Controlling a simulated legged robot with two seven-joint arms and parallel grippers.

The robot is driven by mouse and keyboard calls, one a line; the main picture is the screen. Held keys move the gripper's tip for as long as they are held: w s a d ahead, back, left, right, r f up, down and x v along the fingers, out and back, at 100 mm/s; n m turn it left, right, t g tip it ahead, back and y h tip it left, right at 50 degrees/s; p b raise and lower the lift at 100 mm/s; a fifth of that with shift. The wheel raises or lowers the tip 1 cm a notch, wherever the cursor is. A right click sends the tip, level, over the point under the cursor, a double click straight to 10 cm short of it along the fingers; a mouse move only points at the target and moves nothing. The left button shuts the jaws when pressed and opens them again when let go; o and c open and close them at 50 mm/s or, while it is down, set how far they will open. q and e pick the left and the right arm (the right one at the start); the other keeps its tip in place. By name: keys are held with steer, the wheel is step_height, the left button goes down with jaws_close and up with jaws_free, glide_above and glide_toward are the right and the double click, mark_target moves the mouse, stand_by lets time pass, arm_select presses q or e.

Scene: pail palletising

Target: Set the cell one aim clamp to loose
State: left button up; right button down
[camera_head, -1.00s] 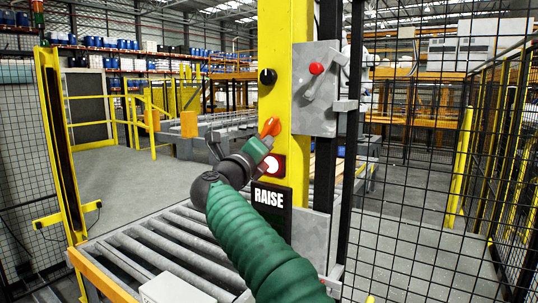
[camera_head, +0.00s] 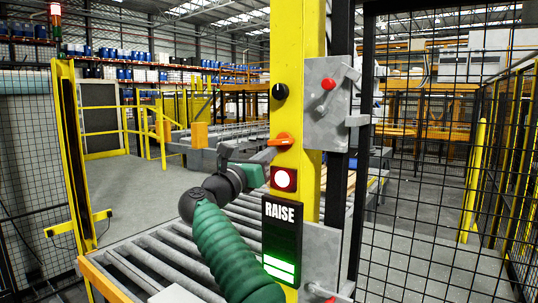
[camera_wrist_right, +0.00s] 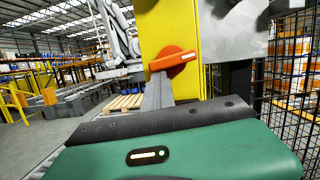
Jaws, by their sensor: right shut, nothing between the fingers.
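The likely aim clamp is an orange lever (camera_head: 281,141) on the yellow post; no label for it is readable. It lies nearly level in the head view. In the right wrist view the orange lever (camera_wrist_right: 172,60) has a pale mark at its right end. My right gripper (camera_head: 266,155), on the green arm, is shut and empty. Its grey fingers reach up to the lever from the left and below; I cannot tell whether they touch it. My left gripper is not in view.
A black knob (camera_head: 279,91) is above the lever, a red-framed lit button (camera_head: 284,179) and a RAISE panel (camera_head: 282,235) below. A grey plate (camera_head: 322,105) with a red-knobbed handle is to the right. A roller conveyor (camera_head: 150,260) lies lower left, mesh fence (camera_head: 430,200) right.

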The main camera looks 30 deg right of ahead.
steer(key=shift+r, duration=0.1)
stand_by(0.7)
steer(key=f+b, duration=0.5)
steer(key=f, duration=0.1)
steer(key=shift+s+d+b, duration=0.1)
steer(key=shift+d+b, duration=0.15)
steer(key=shift+b, duration=0.15)
steer(key=r+b+v, duration=0.2)
steer(key=b+v, duration=0.2)
steer(key=v, duration=0.5)
steer(key=shift+a+f, duration=0.15)
steer(key=shift+a, duration=0.55)
steer(key=shift+d, duration=0.15)
steer(key=shift+s, duration=0.1)
